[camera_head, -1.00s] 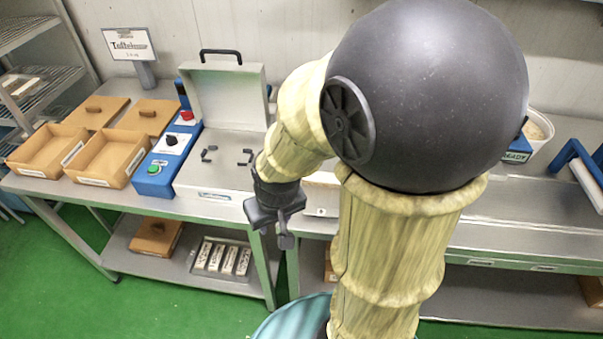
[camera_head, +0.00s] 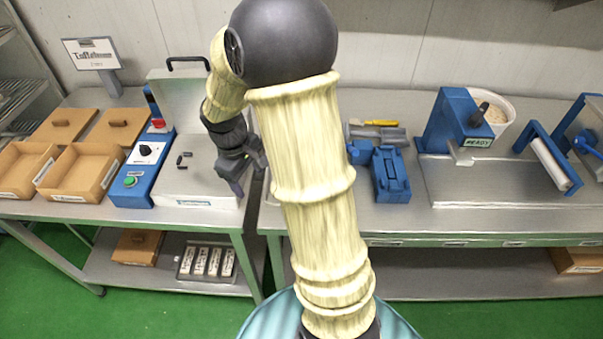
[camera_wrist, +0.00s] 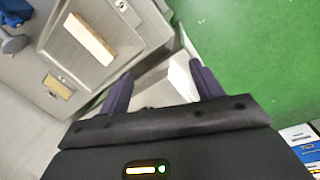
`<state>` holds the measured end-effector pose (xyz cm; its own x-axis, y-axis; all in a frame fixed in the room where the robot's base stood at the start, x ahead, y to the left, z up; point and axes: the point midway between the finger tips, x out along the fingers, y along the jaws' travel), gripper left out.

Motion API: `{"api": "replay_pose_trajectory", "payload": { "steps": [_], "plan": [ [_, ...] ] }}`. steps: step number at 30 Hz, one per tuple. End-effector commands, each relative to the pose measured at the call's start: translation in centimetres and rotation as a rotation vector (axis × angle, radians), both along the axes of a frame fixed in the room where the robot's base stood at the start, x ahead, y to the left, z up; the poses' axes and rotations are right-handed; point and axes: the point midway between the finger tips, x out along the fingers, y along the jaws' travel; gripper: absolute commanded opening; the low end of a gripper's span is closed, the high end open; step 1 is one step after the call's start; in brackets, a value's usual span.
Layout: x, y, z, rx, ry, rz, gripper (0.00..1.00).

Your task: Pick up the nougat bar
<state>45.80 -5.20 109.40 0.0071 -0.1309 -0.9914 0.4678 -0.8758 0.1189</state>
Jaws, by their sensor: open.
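A plain pale beige bar (camera_wrist: 90,40), which looks like the nougat bar, lies on a grey metal surface in the upper left of the wrist view. I cannot make it out in the head view, where my arm covers part of the bench. My gripper (camera_head: 247,175) is over the bench, just right of the metal box with the raised lid. In the wrist view my gripper (camera_wrist: 162,88) has its two dark fingers wide apart. A white block-like thing (camera_wrist: 181,77) shows beyond and between them; contact is not visible. The beige bar is left of the fingers, apart from them.
The open-lidded metal box (camera_head: 200,185) stands beside a blue control panel (camera_head: 143,170) and cardboard trays (camera_head: 80,172). Several pale speckled bars (camera_head: 207,262) lie on the lower shelf. Blue fixtures (camera_head: 390,177) and a blue READY machine (camera_head: 450,125) stand right of my arm.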

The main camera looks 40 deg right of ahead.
Motion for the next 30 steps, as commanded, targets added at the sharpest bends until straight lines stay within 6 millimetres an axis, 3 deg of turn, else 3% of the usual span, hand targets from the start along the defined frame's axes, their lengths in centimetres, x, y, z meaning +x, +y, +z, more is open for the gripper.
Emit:
{"api": "replay_pose_trajectory", "payload": {
  "steps": [3, 9, 15, 19, 30],
  "plan": [
    [3.6, -3.1, 0.2, -0.043, 0.089, 0.127, 0.65],
    [8.3, -9.1, -0.3, -0.098, 0.228, 0.307, 0.65],
    [10.5, -13.8, -0.9, -0.125, 0.321, 0.397, 0.65],
    [10.8, -14.6, -1.1, -0.13, 0.339, 0.412, 0.65],
    [10.6, -14.8, -1.5, -0.129, 0.34, 0.41, 0.65]
  ]
}}
